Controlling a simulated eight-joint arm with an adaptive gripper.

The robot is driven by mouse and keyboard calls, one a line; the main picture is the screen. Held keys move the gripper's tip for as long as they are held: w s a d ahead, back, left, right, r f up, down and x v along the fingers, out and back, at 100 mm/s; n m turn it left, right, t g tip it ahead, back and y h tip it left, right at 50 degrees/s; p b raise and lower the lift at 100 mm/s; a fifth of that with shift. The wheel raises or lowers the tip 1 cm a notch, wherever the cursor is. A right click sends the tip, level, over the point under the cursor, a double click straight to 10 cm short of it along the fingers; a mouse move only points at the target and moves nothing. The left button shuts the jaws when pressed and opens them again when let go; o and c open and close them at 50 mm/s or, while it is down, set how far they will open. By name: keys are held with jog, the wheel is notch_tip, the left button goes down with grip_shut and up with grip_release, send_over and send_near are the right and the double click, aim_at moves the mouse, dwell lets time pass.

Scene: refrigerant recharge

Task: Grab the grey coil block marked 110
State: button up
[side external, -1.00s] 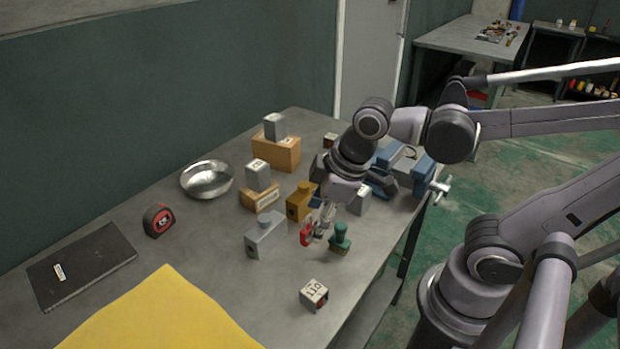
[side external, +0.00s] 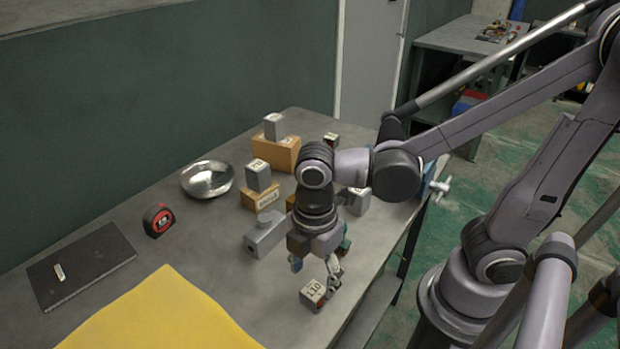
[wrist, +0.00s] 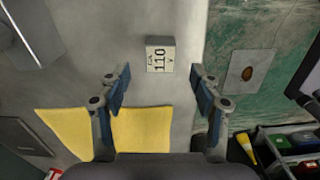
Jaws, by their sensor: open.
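The coil block marked 110 (side external: 311,294) sits upright on the grey bench near its front edge, with a pale "110" label on top. In the wrist view the block (wrist: 160,54) is in the upper middle, label up, ahead of the fingertips and midway between their lines. My gripper (side external: 316,270) is open and empty, pointing down just above and behind the block in the side view. The wrist view shows the gripper (wrist: 161,84) with its two blue-padded fingers wide apart. I cannot tell the exact height between fingertips and block.
A grey valve body (side external: 265,235) lies left of my gripper. Other grey blocks stand behind: one on an orange block (side external: 285,154), one (side external: 258,176) on a low holder, one (side external: 358,201) near the right edge. A yellow cloth (side external: 160,315) lies left; bench between is clear.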

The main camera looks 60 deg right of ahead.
aim_at(314, 290)
jog(key=shift+f, duration=2.9)
jog(key=c, duration=1.3)
